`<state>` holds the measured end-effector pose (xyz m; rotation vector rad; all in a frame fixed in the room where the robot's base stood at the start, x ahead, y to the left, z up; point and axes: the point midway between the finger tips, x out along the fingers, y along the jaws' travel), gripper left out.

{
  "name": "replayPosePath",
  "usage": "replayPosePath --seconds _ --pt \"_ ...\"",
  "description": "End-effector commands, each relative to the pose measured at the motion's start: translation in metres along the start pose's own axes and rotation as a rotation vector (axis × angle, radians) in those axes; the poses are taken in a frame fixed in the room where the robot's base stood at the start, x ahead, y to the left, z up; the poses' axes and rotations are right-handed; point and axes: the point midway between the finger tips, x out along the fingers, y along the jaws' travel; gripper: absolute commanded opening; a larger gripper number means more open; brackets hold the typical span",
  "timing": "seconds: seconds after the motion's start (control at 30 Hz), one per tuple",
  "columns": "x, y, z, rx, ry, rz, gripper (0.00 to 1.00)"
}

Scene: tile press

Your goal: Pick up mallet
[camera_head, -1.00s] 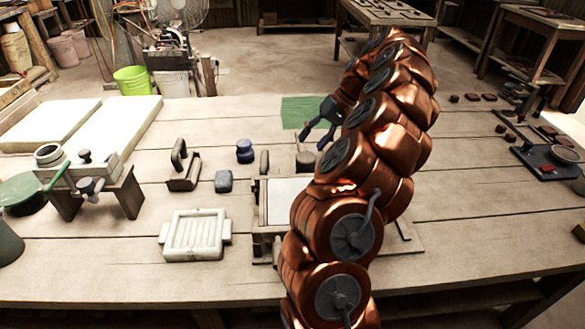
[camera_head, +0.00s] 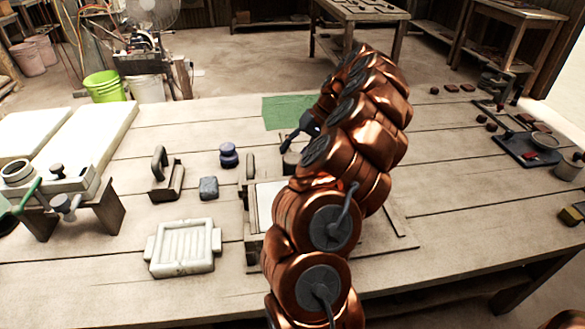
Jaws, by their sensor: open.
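I cannot make out a mallet for certain. A dark brown rounded piece (camera_head: 291,160) stands on the table just below my gripper and may be part of it, but my arm covers much of that area. My gripper (camera_head: 291,146) is open, with dark fingers pointing down and left, close above this piece. I cannot tell whether it touches it. The inner side of the gripper is hidden by my copper-coloured arm.
A wooden press frame (camera_head: 252,232) lies partly behind my arm. To its left are a white tile mould (camera_head: 183,248), a handled tool (camera_head: 167,180), a grey block (camera_head: 208,188) and a blue knob-shaped item (camera_head: 229,156). A green mat (camera_head: 283,110) lies behind.

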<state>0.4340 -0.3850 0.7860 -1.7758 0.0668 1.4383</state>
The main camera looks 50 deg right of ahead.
Motion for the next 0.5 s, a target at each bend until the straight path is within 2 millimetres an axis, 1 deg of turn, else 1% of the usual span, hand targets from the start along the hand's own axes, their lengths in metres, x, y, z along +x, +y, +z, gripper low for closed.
replayPosePath --seconds 0.1,0.2,0.47,0.5 --pt "0.017 -0.001 0.001 0.0 -0.003 -0.001 0.54" --pt "0.026 0.0 0.001 0.0 -0.003 -0.001 0.54" --pt "0.029 0.0 0.0 0.001 0.001 0.001 0.54" --pt "0.029 0.0 0.0 0.001 0.001 0.001 0.52"
